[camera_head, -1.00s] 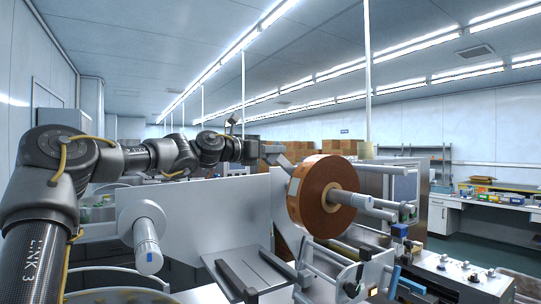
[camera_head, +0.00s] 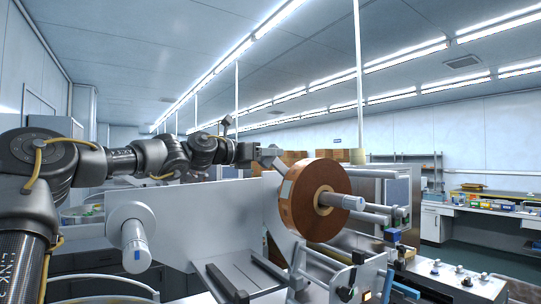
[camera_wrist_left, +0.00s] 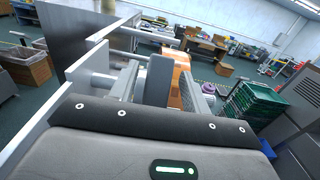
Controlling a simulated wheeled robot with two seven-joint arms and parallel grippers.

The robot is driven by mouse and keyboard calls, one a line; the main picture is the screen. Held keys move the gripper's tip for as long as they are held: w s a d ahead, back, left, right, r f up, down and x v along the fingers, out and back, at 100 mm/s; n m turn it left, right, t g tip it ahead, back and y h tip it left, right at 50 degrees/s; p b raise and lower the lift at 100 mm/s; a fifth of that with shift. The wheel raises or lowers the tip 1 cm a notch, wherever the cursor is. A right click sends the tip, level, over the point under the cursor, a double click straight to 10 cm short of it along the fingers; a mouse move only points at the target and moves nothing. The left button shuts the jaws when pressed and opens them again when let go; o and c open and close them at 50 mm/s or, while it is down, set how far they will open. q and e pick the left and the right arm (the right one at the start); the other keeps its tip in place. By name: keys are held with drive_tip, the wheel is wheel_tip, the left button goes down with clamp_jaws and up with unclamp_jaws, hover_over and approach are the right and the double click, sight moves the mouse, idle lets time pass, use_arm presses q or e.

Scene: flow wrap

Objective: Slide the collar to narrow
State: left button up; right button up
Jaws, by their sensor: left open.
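My left gripper (camera_head: 270,158) is at the end of the arm that reaches behind the upright panel, close to the left of the brown film roll (camera_head: 296,207). Its fingers are small and partly hidden there. In the left wrist view the gripper (camera_wrist_left: 128,82) is open, with grey fingers pointing away, and an orange-brown surface (camera_wrist_left: 180,75) shows beyond them. I cannot tell which part is the collar. A metal block (camera_head: 370,272) with dark knobs and a small orange mark sits on rods at the lower middle, well away from my gripper. My right gripper is out of view.
An upright grey panel (camera_head: 215,215) stands between my arm and the near side. A white spindle (camera_head: 135,240) sticks out at left. Dark rails (camera_head: 222,282) lie on a plate in front. A control panel (camera_head: 455,280) is at right. Green crates (camera_wrist_left: 252,103) show in the wrist view.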

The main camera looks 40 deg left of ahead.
use_arm(q)
drive_tip(key=b+v, duration=0.4)
drive_tip(key=v, duration=0.6)
drive_tip(key=shift+d+b, duration=0.2)
drive_tip(key=shift+b, duration=0.2)
drive_tip(key=shift+s+r, duration=0.1)
drive_tip(key=p+x, duration=0.5)
drive_tip(key=x, duration=0.5)
drive_tip(key=shift+w+p, duration=0.25)
drive_tip(key=shift+p, duration=0.1)
drive_tip(key=shift+w, duration=0.25)
drive_tip(key=shift+a+p, duration=0.4)
drive_tip(key=shift+a, duration=0.1)
